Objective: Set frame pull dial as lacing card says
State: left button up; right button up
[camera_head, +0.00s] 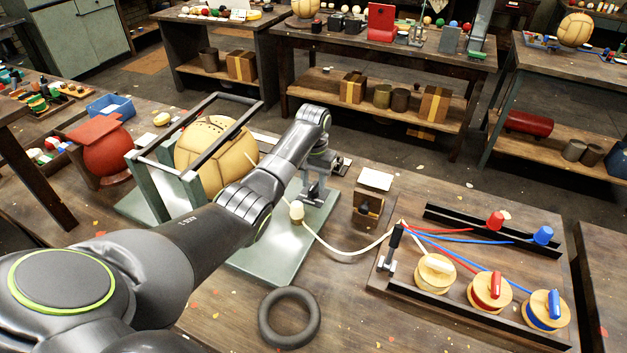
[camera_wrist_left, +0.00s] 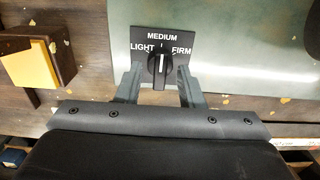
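The pull dial (camera_wrist_left: 160,68) is a black knob on a dark plate marked LIGHT, MEDIUM and FIRM. Its white line points up at MEDIUM in the left wrist view. My left gripper (camera_wrist_left: 160,90) is open, one finger on each side of the knob, with small gaps showing. In the head view my left gripper (camera_head: 316,190) points down at the green base's far right corner and hides most of the dial. The green frame (camera_head: 165,185) holds a tan leather ball (camera_head: 213,145). A blank-looking card (camera_head: 376,179) sits on a small wooden block; no writing is legible. My right gripper is out of view.
A white cord (camera_head: 345,252) runs from the frame base to a board (camera_head: 388,275) with white, red and blue spools. A black ring (camera_head: 289,317) lies in front. A red ball (camera_head: 107,152) stands at left. The wooden block (camera_head: 368,204) is close beside my left gripper.

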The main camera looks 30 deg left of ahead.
pick_arm(q)
jog(key=shift+f, duration=0.15)
grip_shut()
dwell(0.4)
jog(key=shift+r+m+p, duration=0.2)
jog(key=shift+m+p, duration=0.65)
jog(key=shift+m, duration=0.05)
jog(key=m+p, duration=0.2)
jog(key=m, duration=0.1)
jog(key=shift+m, duration=0.3)
jog(key=m+p, duration=0.1)
jog(key=m, duration=0.2)
jog(key=shift+w+f+m+p, duration=0.1)
jog(key=shift+m+p, duration=0.25)
jog(key=shift+m, duration=1.35)
